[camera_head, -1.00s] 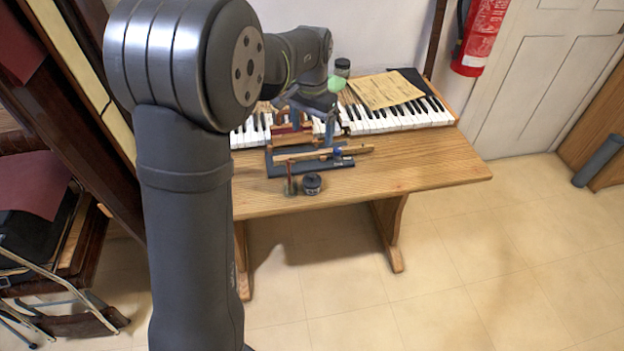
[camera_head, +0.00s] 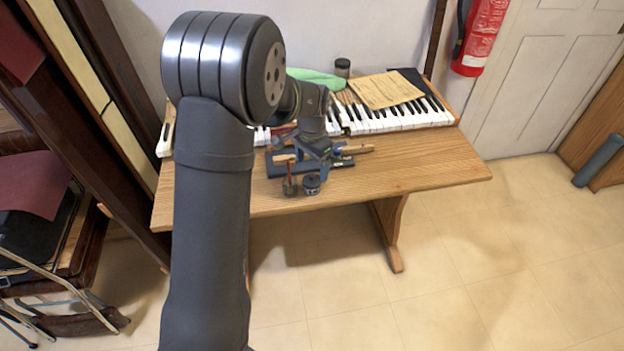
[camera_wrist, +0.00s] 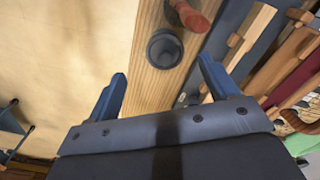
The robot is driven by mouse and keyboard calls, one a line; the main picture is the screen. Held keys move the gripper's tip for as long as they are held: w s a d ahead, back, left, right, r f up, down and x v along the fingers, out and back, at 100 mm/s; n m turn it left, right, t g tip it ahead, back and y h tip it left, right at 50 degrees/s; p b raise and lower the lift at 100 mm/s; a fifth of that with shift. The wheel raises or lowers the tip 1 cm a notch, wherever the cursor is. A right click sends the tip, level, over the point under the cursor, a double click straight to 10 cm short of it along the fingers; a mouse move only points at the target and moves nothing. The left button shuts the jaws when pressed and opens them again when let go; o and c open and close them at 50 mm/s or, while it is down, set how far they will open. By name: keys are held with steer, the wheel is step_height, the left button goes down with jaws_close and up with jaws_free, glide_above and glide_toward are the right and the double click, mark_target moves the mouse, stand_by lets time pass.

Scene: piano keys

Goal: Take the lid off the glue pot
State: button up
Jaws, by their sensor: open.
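The glue pot, a small dark round pot with a dark lid (camera_head: 312,184), stands near the front edge of the wooden table. In the wrist view its round dark top (camera_wrist: 164,48) lies just beyond and between my fingertips, apart from both. My gripper (camera_wrist: 160,76) is open, with a blue finger on each side and nothing between them. In the head view my gripper (camera_head: 318,158) is just behind and above the pot. The pot's side is mostly hidden from the wrist view.
A red-handled tool (camera_wrist: 190,15) stands close beside the pot. Behind are a dark tray with wooden pieces (camera_head: 345,162), piano keys (camera_head: 390,118), a paper sheet (camera_head: 385,91), a green cloth (camera_head: 318,77) and a jar (camera_head: 342,68). The table's right side (camera_head: 430,165) is clear.

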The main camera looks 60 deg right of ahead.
mark_target(311, 176)
steer(key=shift+w+d+f, duration=0.1)
steer(key=shift+w+f, duration=0.05)
steer(key=shift+f, duration=1.2)
steer(key=shift+w+d+f, duration=0.1)
steer(key=shift+w+f, duration=0.05)
steer(key=shift+f, duration=1.2)
steer(key=c, duration=1)
steer(key=shift+c, duration=0.2)
steer(key=shift+r, duration=0.1)
